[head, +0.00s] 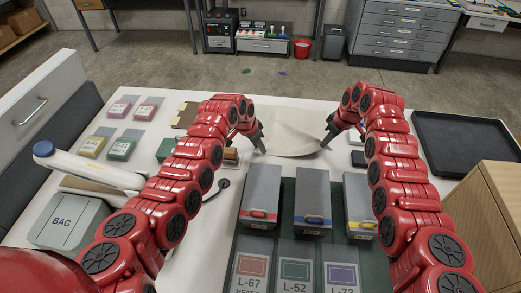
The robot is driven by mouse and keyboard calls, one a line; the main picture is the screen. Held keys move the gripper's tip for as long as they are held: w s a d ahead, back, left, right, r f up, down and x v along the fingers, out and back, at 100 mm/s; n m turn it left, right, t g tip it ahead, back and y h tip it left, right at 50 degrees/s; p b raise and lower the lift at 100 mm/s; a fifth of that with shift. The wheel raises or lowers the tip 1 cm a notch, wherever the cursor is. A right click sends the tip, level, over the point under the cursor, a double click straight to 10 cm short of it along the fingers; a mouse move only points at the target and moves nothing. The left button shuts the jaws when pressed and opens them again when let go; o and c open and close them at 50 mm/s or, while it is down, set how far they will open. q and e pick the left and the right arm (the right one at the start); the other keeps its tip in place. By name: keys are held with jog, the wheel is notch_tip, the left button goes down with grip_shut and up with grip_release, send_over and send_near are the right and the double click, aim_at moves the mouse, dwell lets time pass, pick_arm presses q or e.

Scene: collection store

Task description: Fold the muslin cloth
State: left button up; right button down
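The muslin cloth (292,140) is a pale off-white piece on the white table, between my two grippers in the head view. Its near edge looks curved, and its outline is hard to tell from the table top. My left gripper (260,144) points down at the cloth's left side. My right gripper (327,140) points down at its right side. The fingers of each look close together, but I cannot tell whether they are open or shut, or whether either touches the cloth.
Three grey boxes with red (260,195), blue (313,200) and yellow (358,205) handles stand close in front of the cloth on a dark green mat. A black tray (465,142) lies at the right. Small labelled packets and a grey BAG box (68,222) are at the left.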

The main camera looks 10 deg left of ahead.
pick_arm(q)
grip_shut()
jog(key=shift+r, duration=0.1)
dwell(0.3)
notch_tip(320, 180, up, 5)
jog(key=shift+f, duration=0.1)
jog(key=shift+o, duration=0.5)
grip_release()
